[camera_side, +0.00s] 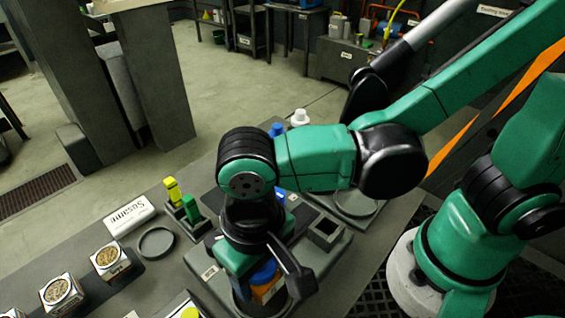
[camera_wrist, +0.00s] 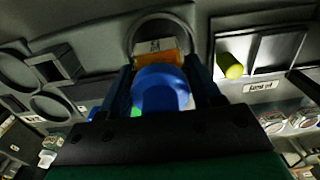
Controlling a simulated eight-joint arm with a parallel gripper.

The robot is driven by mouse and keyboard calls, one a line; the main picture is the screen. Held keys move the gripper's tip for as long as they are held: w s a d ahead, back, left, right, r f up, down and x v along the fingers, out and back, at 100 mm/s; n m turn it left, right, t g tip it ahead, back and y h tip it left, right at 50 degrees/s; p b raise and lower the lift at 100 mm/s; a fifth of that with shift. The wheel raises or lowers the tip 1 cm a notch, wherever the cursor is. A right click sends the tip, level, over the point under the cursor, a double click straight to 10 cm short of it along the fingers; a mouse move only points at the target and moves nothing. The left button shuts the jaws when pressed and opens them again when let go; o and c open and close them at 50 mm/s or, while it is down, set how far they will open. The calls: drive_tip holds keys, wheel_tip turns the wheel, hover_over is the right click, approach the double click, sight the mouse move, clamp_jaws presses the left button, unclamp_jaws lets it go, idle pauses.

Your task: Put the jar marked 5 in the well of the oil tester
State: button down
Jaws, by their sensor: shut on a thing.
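My gripper (camera_side: 268,285) is shut on a jar with a blue lid (camera_side: 264,271) and orange contents. In the wrist view the blue lid (camera_wrist: 161,89) sits between the two fingers, with the orange jar body (camera_wrist: 156,64) beyond it. A mark shows on the far side, but I cannot read it as a number. A grey ring (camera_wrist: 160,17) lies behind the jar; I cannot tell whether the jar is in it or above it. In the side view the jar is over a grey unit (camera_side: 338,256) with a square opening (camera_side: 325,233), likely the tester.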

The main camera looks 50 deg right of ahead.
drive_tip(key=shift+f, duration=0.7)
idle(1.1)
unclamp_jaws()
idle(0.4)
drive_tip(key=shift+r, duration=4.5)
drive_tip(key=shift+w, duration=0.1)
